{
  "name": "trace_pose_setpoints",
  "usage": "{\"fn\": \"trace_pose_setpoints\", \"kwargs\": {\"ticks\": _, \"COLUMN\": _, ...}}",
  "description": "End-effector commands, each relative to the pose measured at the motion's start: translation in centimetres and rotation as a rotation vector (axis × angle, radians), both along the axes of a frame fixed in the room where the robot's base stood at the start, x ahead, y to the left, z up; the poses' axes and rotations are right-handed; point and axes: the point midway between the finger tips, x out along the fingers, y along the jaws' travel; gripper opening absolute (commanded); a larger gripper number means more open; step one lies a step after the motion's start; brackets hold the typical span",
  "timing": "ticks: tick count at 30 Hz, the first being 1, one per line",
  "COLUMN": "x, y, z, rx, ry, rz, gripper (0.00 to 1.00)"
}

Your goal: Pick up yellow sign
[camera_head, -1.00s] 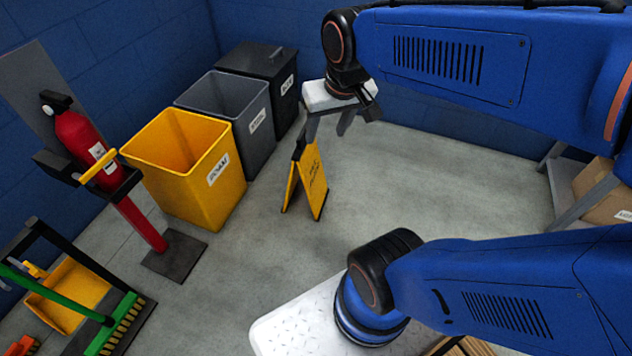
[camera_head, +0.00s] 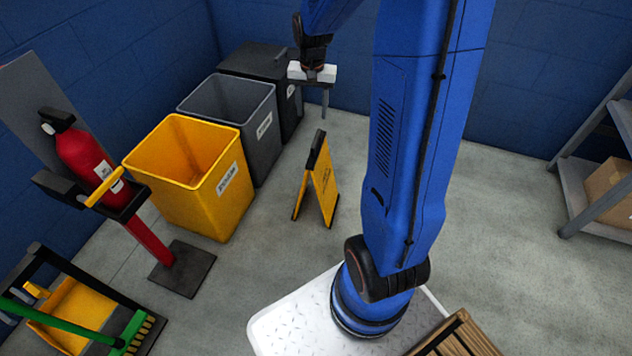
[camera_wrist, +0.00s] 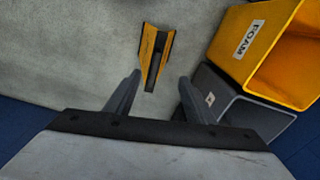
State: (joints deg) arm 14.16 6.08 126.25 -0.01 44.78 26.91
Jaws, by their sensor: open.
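The yellow sign (camera_head: 322,186) is a folding floor sign with a black top edge, standing upright like a tent on the grey floor. In the head view it stands right of the bins. My gripper (camera_head: 326,100) is above and behind it, apart from it, with fingers pointing down. In the wrist view my open gripper (camera_wrist: 158,92) has its two fingers spread with nothing between them. The sign (camera_wrist: 166,50) shows just beyond the fingertips, with its black top edge running roughly in line with the gap.
A yellow bin (camera_head: 228,200), a grey bin (camera_head: 262,150) and a black bin (camera_head: 290,112) stand left of the sign. A fire extinguisher (camera_head: 88,160) on a stand is farther left. A shelf (camera_head: 580,185) with a cardboard box (camera_head: 606,188) is at the right.

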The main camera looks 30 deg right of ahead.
Motion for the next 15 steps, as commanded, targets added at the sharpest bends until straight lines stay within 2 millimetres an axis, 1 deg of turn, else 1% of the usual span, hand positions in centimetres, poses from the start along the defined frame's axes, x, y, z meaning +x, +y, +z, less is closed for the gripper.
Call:
{"fn": "trace_pose_setpoints", "kwargs": {"ticks": 1, "x": 0.7, "y": -0.7, "z": -1.2, "rx": 0.005, "ry": 0.015, "rz": -0.024, "gripper": 0.49}}
{"fn": "trace_pose_setpoints", "kwargs": {"ticks": 3, "x": 1.3, "y": -1.3, "z": -2.4, "rx": 0.008, "ry": 0.027, "rz": -0.050, "gripper": 0.49}}
{"fn": "trace_pose_setpoints", "kwargs": {"ticks": 6, "x": 2.1, "y": -2.0, "z": -3.6, "rx": 0.012, "ry": 0.039, "rz": -0.078, "gripper": 0.49}}
{"fn": "trace_pose_setpoints", "kwargs": {"ticks": 9, "x": 2.4, "y": -2.5, "z": -4.4, "rx": 0.015, "ry": 0.047, "rz": -0.095, "gripper": 0.49}}
{"fn": "trace_pose_setpoints", "kwargs": {"ticks": 13, "x": 2.6, "y": -2.6, "z": -5.6, "rx": 0.016, "ry": 0.050, "rz": -0.103, "gripper": 0.49}}
{"fn": "trace_pose_setpoints", "kwargs": {"ticks": 15, "x": 2.6, "y": -2.6, "z": -6.6, "rx": 0.016, "ry": 0.052, "rz": -0.103, "gripper": 0.49}}
